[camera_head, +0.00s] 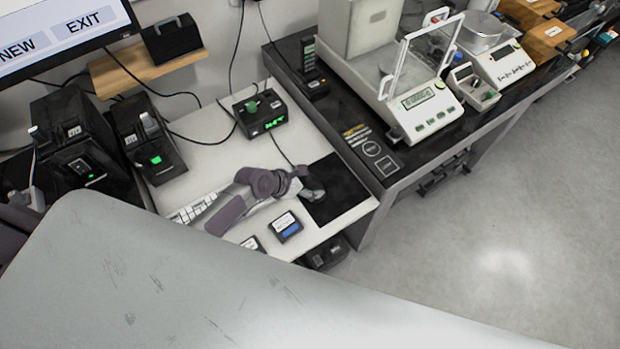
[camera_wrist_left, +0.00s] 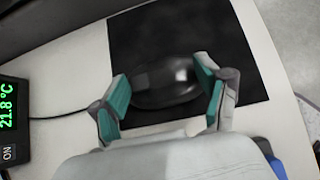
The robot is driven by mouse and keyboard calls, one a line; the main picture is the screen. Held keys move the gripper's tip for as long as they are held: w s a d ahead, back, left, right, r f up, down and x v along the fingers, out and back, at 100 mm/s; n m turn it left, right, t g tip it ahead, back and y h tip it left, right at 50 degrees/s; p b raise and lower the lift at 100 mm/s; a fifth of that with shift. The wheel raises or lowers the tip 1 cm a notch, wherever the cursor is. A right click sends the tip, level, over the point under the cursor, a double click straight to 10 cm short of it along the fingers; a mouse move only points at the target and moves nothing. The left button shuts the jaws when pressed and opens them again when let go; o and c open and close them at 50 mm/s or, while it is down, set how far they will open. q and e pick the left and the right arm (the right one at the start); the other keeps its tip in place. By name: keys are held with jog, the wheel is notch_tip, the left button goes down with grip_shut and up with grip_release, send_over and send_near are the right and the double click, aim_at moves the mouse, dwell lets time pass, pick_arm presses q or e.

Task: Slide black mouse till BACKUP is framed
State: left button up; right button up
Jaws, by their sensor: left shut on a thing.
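The black mouse (camera_head: 314,193) is on the black mouse pad (camera_head: 348,193), near the pad's left side. In the left wrist view the mouse (camera_wrist_left: 165,80) sits between the two teal finger pads of my left gripper (camera_wrist_left: 164,92), with the dark pad (camera_wrist_left: 225,45) under and beyond it. In the head view my left gripper (camera_head: 300,182) is shut on the mouse from its left. The monitor (camera_head: 60,35) at the top left is cut off by the frame; its visible part reads NEW and EXIT. No BACKUP text shows. My right gripper is not in view.
The keyboard (camera_head: 192,212) lies left of the gripper, partly hidden by my arm. A blue-labelled cartridge (camera_head: 287,227) lies in front. A black box with green digits (camera_head: 260,112) stands behind. A dark table with balances (camera_head: 420,105) adjoins on the right. The pad's right part is clear.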

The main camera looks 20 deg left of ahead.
pick_arm(q)
jog(key=shift+s+a+f, duration=0.1)
jog(key=shift+s+f, duration=0.2)
jog(key=o, duration=1.1)
jog(key=shift+o, duration=0.5)
jog(key=shift+w+r, duration=0.1)
jog(key=shift+w, duration=0.1)
jog(key=v, duration=1.2)
